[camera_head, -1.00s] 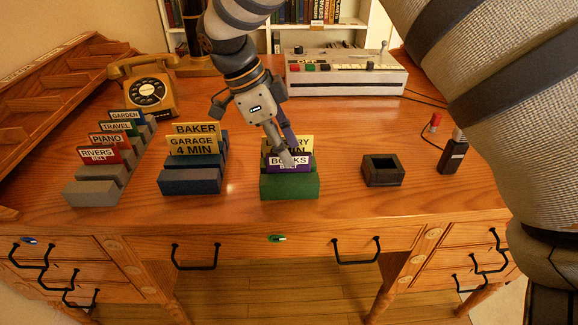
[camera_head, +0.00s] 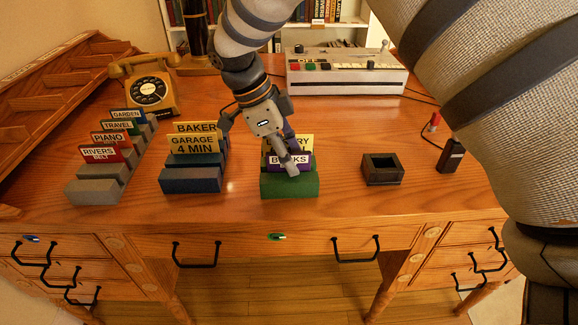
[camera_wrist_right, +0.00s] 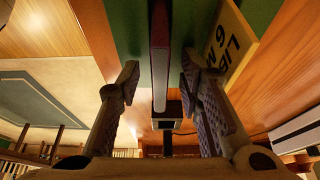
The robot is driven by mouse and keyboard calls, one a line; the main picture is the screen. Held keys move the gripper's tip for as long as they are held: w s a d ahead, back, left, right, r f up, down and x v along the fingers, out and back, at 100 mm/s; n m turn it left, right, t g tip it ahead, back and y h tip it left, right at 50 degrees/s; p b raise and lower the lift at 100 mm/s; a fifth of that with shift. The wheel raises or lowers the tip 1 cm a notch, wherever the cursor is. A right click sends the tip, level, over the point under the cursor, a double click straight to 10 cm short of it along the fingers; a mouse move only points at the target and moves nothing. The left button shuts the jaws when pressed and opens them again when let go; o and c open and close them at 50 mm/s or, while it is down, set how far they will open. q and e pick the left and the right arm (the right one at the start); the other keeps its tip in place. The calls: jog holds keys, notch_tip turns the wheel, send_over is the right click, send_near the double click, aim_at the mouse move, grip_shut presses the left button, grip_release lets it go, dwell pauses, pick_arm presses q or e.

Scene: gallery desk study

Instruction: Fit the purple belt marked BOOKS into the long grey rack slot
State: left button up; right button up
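The purple belt marked BOOKS (camera_head: 298,162) stands upright in the front part of the green rack (camera_head: 291,188). My right gripper (camera_head: 287,160) is down at it, one finger covering part of its label. In the right wrist view, the right gripper's fingers (camera_wrist_right: 157,82) are open on either side of the belt's thin edge (camera_wrist_right: 160,55), with gaps visible. The long grey rack (camera_head: 95,194) is at the left. My left gripper is not in view.
A blue rack (camera_head: 190,183) with yellow GARAGE and BAKER cards stands between the grey and green racks. A yellow card (camera_head: 307,143) stands behind the belt. A dark open box (camera_head: 382,170) is to the right. A telephone (camera_head: 147,88) and a console (camera_head: 345,75) are behind.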

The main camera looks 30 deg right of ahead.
grip_shut()
